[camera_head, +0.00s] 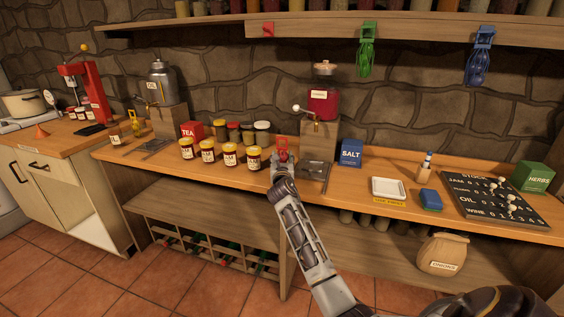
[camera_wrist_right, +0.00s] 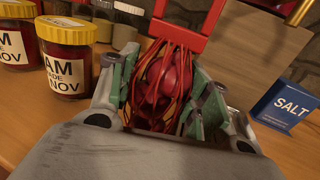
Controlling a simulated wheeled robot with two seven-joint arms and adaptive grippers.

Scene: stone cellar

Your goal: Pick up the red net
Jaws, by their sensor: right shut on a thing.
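The red net (camera_wrist_right: 165,80) is a mesh bag with round red contents and a red frame-like top. In the right wrist view it sits between the green-padded fingers of my right gripper (camera_wrist_right: 165,95), which is shut on it. In the head view the red net (camera_head: 282,146) shows small above my right gripper (camera_head: 281,160), over the worktop in front of the grinder's wooden box. The gripper hides its lower part, and I cannot tell whether it touches the worktop. My left gripper is not in view.
Jam jars (camera_head: 254,158) stand close left of the net. The red grinder (camera_head: 322,102) on its wooden box and the SALT box (camera_head: 350,153) are to the right.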

